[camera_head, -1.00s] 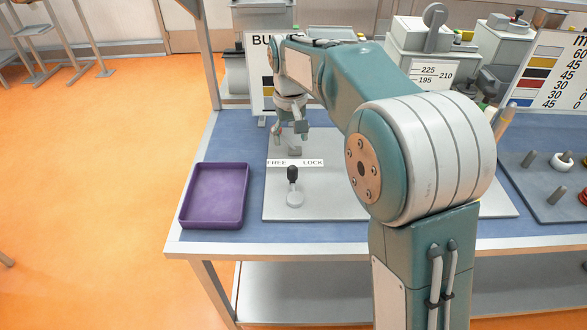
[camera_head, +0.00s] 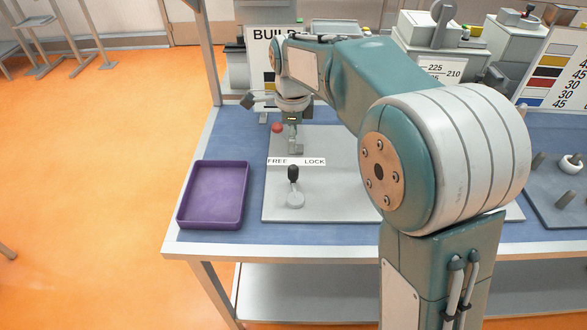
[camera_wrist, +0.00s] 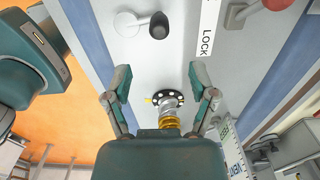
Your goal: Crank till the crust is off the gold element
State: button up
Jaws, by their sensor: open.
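A black disc with light dots (camera_wrist: 168,98) lies on the pale plate in the wrist view, with a gold ringed part (camera_wrist: 169,121) and a silver part beside it. My gripper (camera_wrist: 161,87) is open, its fingers apart on either side of the disc in the picture. The knob also shows at the wrist view's top right (camera_wrist: 277,4). A black-knobbed lever (camera_head: 293,180) stands in front of the FREE/LOCK label (camera_head: 296,162). I cannot make out any crust.
An empty purple tray (camera_head: 187,212) sits left of the grey plate (camera_head: 340,207) on the blue table. A BUILD board (camera_head: 263,75) stands behind. A pegged board (camera_head: 545,205) lies on the right. My arm hides the table's middle right in the head view.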

aim_at(293, 166)
jog(key=shift+f, duration=0.3)
notch_tip(293, 166, down, 10)
jog(key=shift+f, duration=0.15)
grip_shut()
